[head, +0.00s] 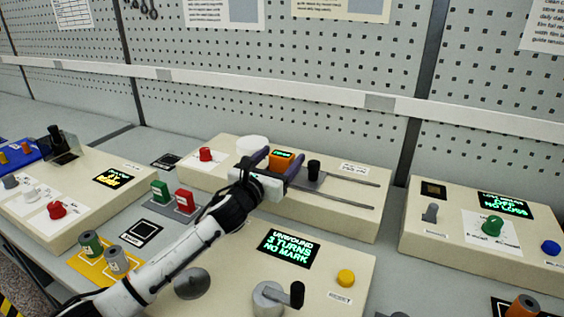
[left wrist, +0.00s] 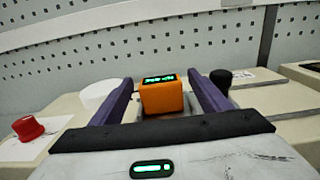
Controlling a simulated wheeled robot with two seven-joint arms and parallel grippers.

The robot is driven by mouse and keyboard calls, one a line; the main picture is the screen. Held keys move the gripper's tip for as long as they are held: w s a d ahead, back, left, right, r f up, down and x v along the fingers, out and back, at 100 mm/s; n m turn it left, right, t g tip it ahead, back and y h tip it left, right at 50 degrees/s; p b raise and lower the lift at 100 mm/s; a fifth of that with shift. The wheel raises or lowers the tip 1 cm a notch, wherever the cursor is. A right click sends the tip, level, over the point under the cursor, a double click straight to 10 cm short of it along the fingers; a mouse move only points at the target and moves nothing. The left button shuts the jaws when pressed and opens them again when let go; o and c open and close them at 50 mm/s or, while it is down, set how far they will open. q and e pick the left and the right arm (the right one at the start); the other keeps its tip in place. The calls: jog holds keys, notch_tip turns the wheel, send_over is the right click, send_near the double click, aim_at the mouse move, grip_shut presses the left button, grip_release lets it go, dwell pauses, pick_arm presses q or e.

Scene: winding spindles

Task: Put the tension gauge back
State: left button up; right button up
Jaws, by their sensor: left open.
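An orange block with a lit green display on top, which looks like the tension gauge (head: 283,157), stands on the cream device at the back centre. It also shows in the left wrist view (left wrist: 163,99). My left gripper (head: 277,164) is open, with one purple finger on each side of the orange block. In the left wrist view, gaps show between the block and both fingers (left wrist: 160,86). The block's lower part is partly hidden by my gripper in the head view. My right gripper is not in view.
A black knob (head: 314,168) stands close right of my left gripper, beside slotted rails. A white round part (head: 251,144) and a red knob (head: 206,154) are to its left. The front panel (head: 345,262) carries a crank (head: 297,293). A pegboard wall (head: 280,60) rises behind.

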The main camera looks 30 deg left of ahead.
pick_arm(q)
jog(key=shift+w, duration=0.6)
jog(key=c, duration=1.3)
jog(key=shift+o, duration=0.2)
jog(key=shift+r, duration=0.15)
